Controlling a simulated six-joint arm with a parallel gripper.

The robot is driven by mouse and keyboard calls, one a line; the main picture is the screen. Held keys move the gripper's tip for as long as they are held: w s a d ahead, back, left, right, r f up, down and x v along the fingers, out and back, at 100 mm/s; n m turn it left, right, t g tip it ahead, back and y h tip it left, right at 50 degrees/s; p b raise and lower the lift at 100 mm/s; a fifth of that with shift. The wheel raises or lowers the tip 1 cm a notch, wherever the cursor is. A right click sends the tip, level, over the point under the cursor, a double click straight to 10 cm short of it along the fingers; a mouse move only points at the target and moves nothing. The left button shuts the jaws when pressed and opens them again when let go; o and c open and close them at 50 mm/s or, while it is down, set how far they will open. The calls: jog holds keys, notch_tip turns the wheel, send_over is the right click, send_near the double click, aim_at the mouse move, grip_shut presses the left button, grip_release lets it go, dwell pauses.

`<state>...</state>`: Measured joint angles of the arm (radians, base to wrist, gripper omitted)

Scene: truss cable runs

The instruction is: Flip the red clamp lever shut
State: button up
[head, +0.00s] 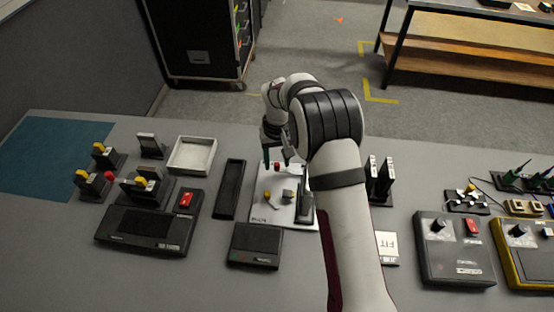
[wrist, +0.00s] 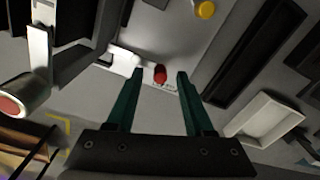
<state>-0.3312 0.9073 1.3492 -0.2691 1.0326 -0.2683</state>
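A small red grip (head: 277,167) shows at the far edge of a white panel (head: 262,214); it appears to be the clamp lever's end. My gripper (head: 277,163) is over that far edge, fingers pointing down. In the wrist view, my gripper's (wrist: 160,76) two green fingers are apart with nothing held between them. The red grip (wrist: 160,73) shows in the gap between the fingertips, seemingly beyond them. A pale piece (wrist: 122,60) lies beside it. I cannot tell the lever's angle or whether a finger touches it.
A yellow knob (head: 267,195) stands on the panel, nearer me. A dark block (head: 304,206) sits at its right, partly behind my arm. A long black tray (head: 229,190) and a white tray (head: 192,155) lie left. A red-ended cylinder (wrist: 14,104) is at the wrist view's left.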

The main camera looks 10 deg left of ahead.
aim_at(277, 163)
notch_tip(277, 163, up, 16)
dwell(0.5)
jog(key=shift+f, duration=0.1)
